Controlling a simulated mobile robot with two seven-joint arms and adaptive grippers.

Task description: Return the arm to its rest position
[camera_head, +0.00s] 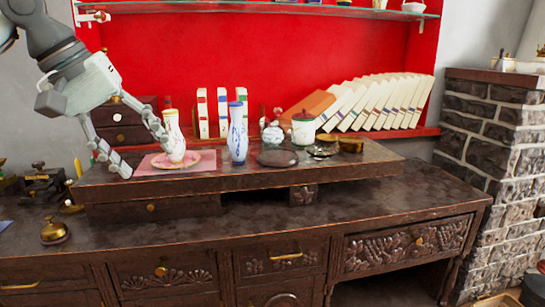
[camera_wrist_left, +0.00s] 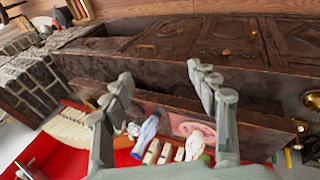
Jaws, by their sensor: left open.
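My left gripper (camera_head: 146,156) is open, its fingers pointing down just left of a white vase (camera_head: 174,138) with painted flowers. One finger shows close beside the vase; I cannot tell whether they touch. The vase stands upright on a pink plate (camera_head: 160,162) on a pink mat (camera_head: 206,160). In the left wrist view the open fingers (camera_wrist_left: 160,74) have nothing held between their tips. The white vase (camera_wrist_left: 195,146) and pink mat (camera_wrist_left: 181,121) show beyond them. My right gripper is not in view.
A blue and white vase (camera_head: 238,140), a dark round disc (camera_head: 278,158) and a lidded white jar (camera_head: 303,130) stand on the raised wooden shelf (camera_head: 230,182). Books (camera_head: 375,103) lean behind. A small drawer box (camera_head: 120,124) is behind the gripper. A brass bell (camera_head: 54,232) sits lower left.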

